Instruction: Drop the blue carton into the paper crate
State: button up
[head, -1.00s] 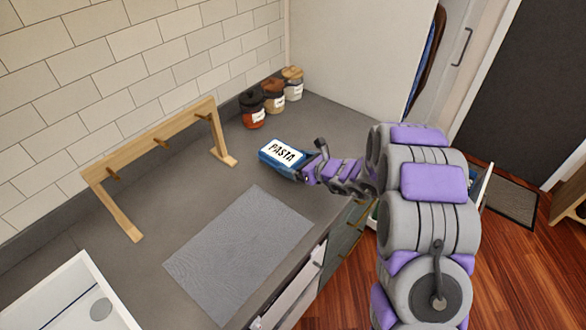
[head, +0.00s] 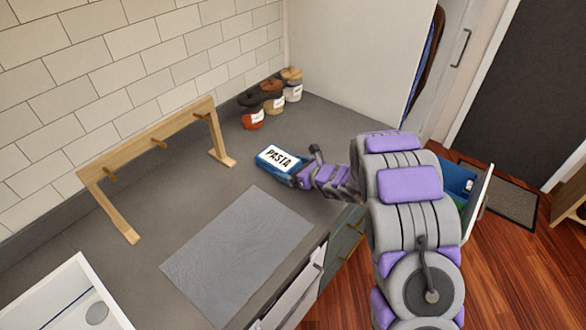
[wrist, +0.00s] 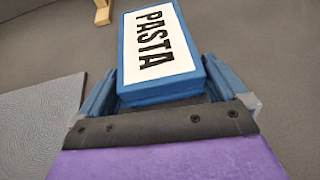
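The blue carton (head: 277,160) has a white label reading PASTA. It is above the counter, left of my arm, and it fills the middle of the wrist view (wrist: 160,55). My gripper (head: 297,175) has its fingers on both sides of the carton and appears shut on it. I cannot tell how high the carton is above the counter. A blue bin (head: 458,180) with a green one by it shows partly in an open drawer right of my arm; I cannot tell which is the paper crate.
Several jars (head: 272,100) stand at the back of the counter. A wooden peg rack (head: 150,140) stands along the wall. A grey mat (head: 237,250) lies in front, and a white sink (head: 65,300) is at lower left. The open drawer front (head: 480,193) sticks out at right.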

jog(key=shift+a, duration=0.4)
